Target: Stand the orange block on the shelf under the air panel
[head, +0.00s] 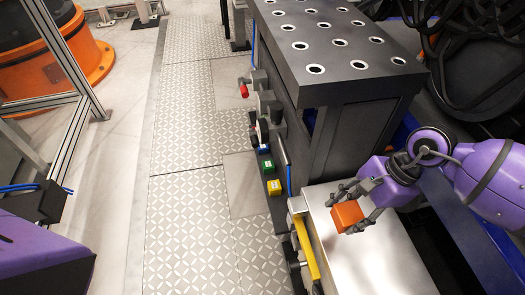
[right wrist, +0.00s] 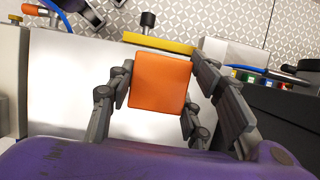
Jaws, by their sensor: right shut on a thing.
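The orange block (head: 347,215) is between the fingers of my right gripper (head: 352,208), which is shut on it. In the right wrist view, the block (right wrist: 160,82) shows a flat orange face with fingers along its left and right sides. It is over a bright metal surface (head: 375,262); I cannot tell whether it touches it. The air panel (head: 262,120), with red, green and yellow fittings, runs along the left side of the dark bench. I cannot clearly make out a shelf under it. My left gripper is not in view.
The dark bench (head: 330,45) with ringed holes rises behind the block. A yellow bar (head: 305,248) edges the metal surface on the left. Black hoses (head: 470,60) crowd the upper right. The patterned floor (head: 190,190) left of the panel is clear.

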